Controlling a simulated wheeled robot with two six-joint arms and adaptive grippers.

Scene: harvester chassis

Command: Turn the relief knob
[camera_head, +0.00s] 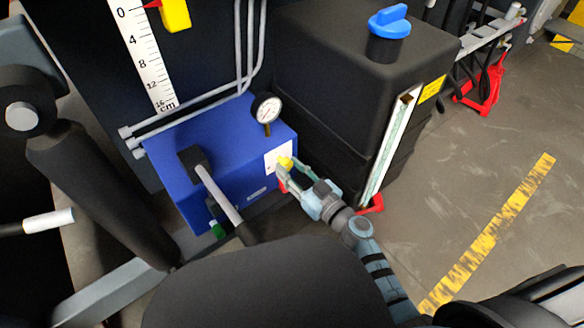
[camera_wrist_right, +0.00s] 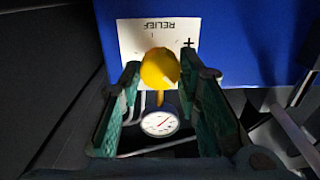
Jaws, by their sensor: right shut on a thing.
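The relief knob (camera_head: 286,162) is a small yellow knob on a white plate on the right part of the blue block. It also shows in the right wrist view (camera_wrist_right: 160,68), on the plate (camera_wrist_right: 131,32) marked RELIEF, which appears upside down there. My right gripper (camera_head: 285,173) reaches it from the lower right. In the right wrist view its two green-padded fingers (camera_wrist_right: 160,80) are on either side of the knob, shut on it. The knob's pointer position is hard to read. My left gripper is not in view.
A round pressure gauge (camera_head: 267,108) stands on top of the blue block (camera_head: 215,150), close to the knob. A black tank (camera_head: 340,85) with a blue cap (camera_head: 390,20) stands right of it. A lever (camera_head: 220,194) rises in front. Open floor lies at the right.

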